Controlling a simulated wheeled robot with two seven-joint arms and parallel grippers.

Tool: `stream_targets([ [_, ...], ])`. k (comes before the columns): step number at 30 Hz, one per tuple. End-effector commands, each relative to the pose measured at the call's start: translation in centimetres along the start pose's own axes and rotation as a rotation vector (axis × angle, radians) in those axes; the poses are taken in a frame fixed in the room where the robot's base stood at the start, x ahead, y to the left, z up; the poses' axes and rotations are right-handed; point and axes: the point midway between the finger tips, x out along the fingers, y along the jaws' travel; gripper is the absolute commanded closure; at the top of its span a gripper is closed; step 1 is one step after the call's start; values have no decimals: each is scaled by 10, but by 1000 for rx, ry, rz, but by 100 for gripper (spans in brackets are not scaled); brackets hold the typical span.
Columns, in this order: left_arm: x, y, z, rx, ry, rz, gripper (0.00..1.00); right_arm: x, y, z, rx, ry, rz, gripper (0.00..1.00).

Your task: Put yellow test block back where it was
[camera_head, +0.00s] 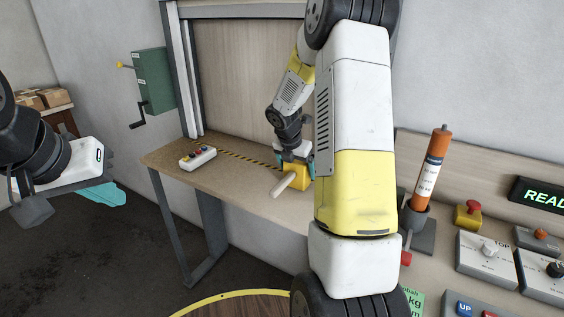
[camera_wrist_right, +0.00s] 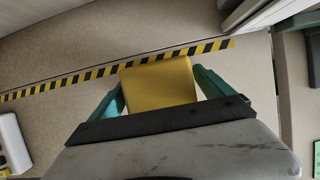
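The yellow test block (camera_head: 301,170) is at the wooden bench, near the striped line, with a pale cylinder (camera_head: 283,184) sticking out toward the front. My right gripper (camera_head: 296,160) comes down over it from behind. In the right wrist view the yellow block (camera_wrist_right: 160,84) sits between the two teal fingers (camera_wrist_right: 158,92), whose tips meet its sides. Whether the block rests on the bench or is just above it I cannot tell. My left gripper (camera_head: 102,194) is at the far left, away from the bench; its teal fingers overlap, so their opening is unclear.
A white button box (camera_head: 198,158) lies on the bench (camera_head: 222,178) left of the block. A shutter (camera_head: 236,75) stands behind. At right are an orange cylinder (camera_head: 431,170) in a holder, a red-topped yellow button (camera_head: 467,214) and control boxes (camera_head: 487,254). My right arm hides the middle.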

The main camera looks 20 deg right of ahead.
Motion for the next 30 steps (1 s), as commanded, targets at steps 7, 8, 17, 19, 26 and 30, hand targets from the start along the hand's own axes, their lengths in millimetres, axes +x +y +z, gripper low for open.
stream_targets([
  [7, 0, 0, 0, 0, 0, 0, 100, 0, 0, 0, 1, 0, 0, 6],
  [8, 0, 0, 0, 0, 0, 0, 100, 0, 0, 0, 1, 0, 0, 6],
  [17, 0, 0, 0, 0, 0, 0, 100, -34, 0, 2, 2, -3, 4, 6],
  [19, 0, 0, 0, 0, 0, 0, 100, -50, 1, 2, 3, -4, 4, 6],
  [26, 0, 0, 0, 0, 0, 0, 100, -97, 0, 2, 2, -2, 3, 6],
  [30, 0, 0, 0, 0, 0, 0, 100, -115, 0, 2, 2, -1, 1, 6],
])
